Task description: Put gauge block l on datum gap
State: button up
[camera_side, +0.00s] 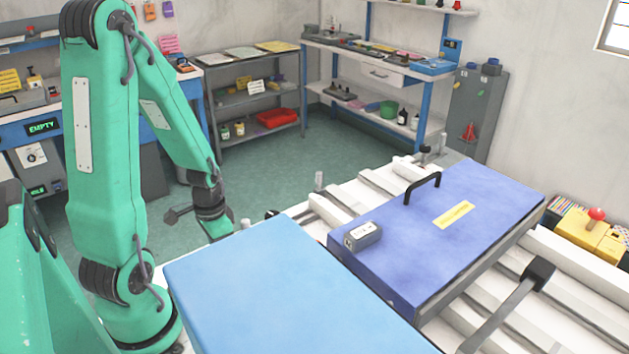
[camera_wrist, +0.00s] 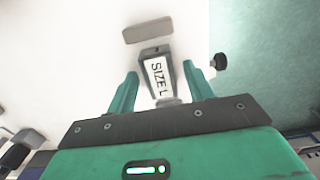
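A dark grey block labelled SIZE L, gauge block l (camera_wrist: 158,72), lies on a white surface in the wrist view. My gripper (camera_wrist: 160,69) is open, with one green finger on each side of the block and a visible space beside it. In the side view, my wrist (camera_side: 211,208) is low behind the light blue slab (camera_side: 280,275), and the fingertips cannot be made out. Another grey block with a white label (camera_side: 362,236) sits on the purple-blue slab (camera_side: 480,203); its label is too small to read. I cannot tell for sure where the datum gap is.
A black handle (camera_side: 422,186) stands up from the purple-blue slab. A black-ended lever (camera_side: 538,272) rises at the lower right. In the wrist view, a grey bar (camera_wrist: 147,30) lies beyond the block and a dark knob (camera_wrist: 219,61) is right of my fingers.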

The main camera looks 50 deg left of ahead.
jog(key=shift+r, duration=0.25)
notch_tip(320, 180, up, 12)
dwell(1.2)
jog(key=shift+d, duration=0.1)
dwell(0.4)
jog(key=w+d+r+t, duration=0.2)
jog(key=d+r+t, duration=0.3)
jog(key=d+r, duration=0.6)
jog(key=d, duration=0.3)
jog(key=shift+d+r+t, duration=0.2)
jog(key=shift+r+t, duration=0.05)
jog(key=shift+t, duration=0.05)
jog(key=shift+o, duration=0.2)
